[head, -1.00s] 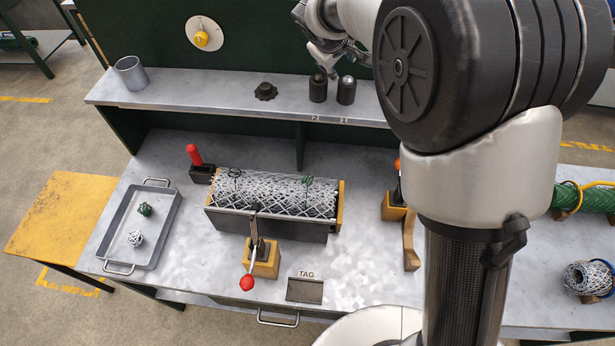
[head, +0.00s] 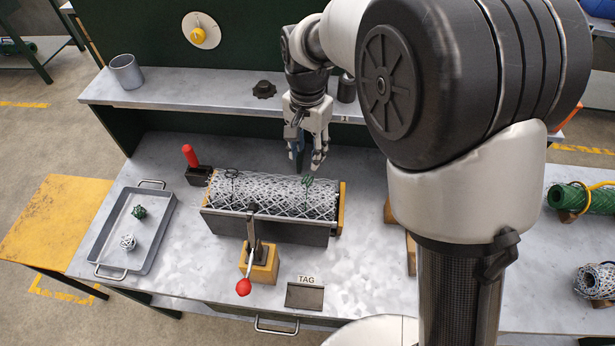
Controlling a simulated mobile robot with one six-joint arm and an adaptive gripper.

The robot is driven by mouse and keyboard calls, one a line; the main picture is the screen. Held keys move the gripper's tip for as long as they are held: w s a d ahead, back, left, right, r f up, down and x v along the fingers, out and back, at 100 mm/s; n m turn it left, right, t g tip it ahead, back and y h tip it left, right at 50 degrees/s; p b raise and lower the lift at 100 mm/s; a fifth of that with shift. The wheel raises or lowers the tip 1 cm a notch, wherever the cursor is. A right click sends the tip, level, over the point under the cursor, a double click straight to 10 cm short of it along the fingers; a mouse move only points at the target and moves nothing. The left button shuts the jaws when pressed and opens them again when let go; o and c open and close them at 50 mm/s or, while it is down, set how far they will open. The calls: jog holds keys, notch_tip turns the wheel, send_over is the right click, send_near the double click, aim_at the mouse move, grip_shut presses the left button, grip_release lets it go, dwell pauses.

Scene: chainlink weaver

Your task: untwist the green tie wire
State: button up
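A roll of silvery chain-link mesh (head: 270,205) lies in a dark trough with wooden end pieces on the bench. The green tie wire (head: 307,182) is a small twisted loop standing up at the roll's right part. A darker tie (head: 232,174) stands at the roll's left part. My gripper (head: 309,166) points down just above and behind the green tie wire, its fingers apart. A dark strip shows by its left finger; I cannot tell whether it is part of the gripper. I see no contact with the wire.
A lever with a red knob (head: 243,287) stands in front of the trough, beside a TAG plate (head: 305,296). A metal tray (head: 112,255) with two small wire balls lies left. A red-handled block (head: 199,173) is at the back left. The shelf (head: 200,98) runs behind my gripper.

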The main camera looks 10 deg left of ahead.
aim_at(308, 175)
notch_tip(308, 175, down, 10)
jog(key=shift+r+b, duration=0.1)
jog(key=shift+b, duration=0.85)
jog(key=shift+c, duration=0.2)
grip_shut()
